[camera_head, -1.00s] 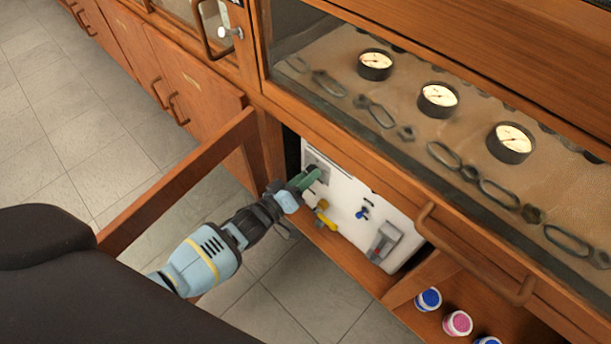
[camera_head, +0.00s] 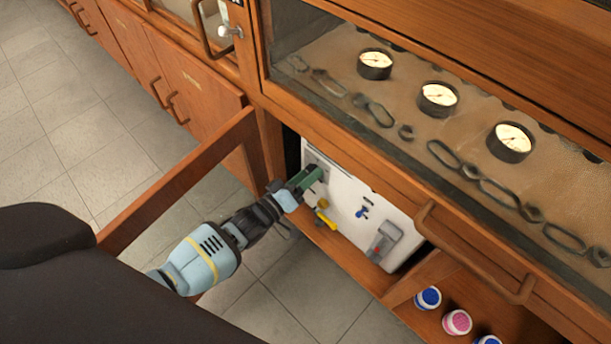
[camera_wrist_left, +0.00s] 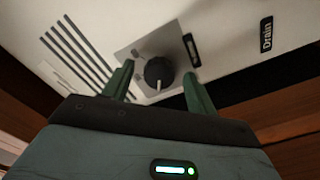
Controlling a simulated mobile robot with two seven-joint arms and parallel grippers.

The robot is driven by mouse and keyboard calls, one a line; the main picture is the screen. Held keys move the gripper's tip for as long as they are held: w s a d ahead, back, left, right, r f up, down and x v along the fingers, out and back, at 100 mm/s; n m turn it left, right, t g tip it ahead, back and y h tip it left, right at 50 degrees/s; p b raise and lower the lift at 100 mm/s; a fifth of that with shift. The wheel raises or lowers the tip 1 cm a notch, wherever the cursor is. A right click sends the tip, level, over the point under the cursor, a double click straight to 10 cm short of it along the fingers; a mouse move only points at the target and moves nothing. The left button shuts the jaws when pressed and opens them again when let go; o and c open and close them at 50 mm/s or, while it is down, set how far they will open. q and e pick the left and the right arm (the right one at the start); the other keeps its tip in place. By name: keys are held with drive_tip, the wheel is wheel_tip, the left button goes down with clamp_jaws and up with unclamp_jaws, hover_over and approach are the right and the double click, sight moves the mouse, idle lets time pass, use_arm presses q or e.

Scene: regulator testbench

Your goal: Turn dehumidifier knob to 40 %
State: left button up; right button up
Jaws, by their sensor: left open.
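The dehumidifier is a white box (camera_head: 345,199) inside the open lower cabinet; its panel also shows in the left wrist view (camera_wrist_left: 225,35). The black round knob (camera_wrist_left: 158,73) with a pale pointer mark sits on a grey plate, its mark toward the bottom of the wrist picture. The scale around it is too small to read. My left gripper (camera_head: 308,178) is at the panel's upper left. In the wrist view its two green fingers (camera_wrist_left: 157,84) are open, one on each side of the knob, with visible gaps. The knob is hidden in the head view. My right gripper is not in view.
The open cabinet door (camera_head: 185,170) stands left of my left arm. A yellow valve (camera_head: 325,216), a blue valve (camera_head: 363,211) and a grey switch (camera_head: 383,241) are on the panel. Blue and pink jars (camera_head: 457,322) stand in the right compartment. Gauges (camera_head: 437,98) lie behind glass above.

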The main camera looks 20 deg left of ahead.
use_arm(q)
drive_tip(key=p+v, duration=0.2)
drive_tip(key=v, duration=0.6)
drive_tip(key=shift+w, duration=0.1)
idle(0.4)
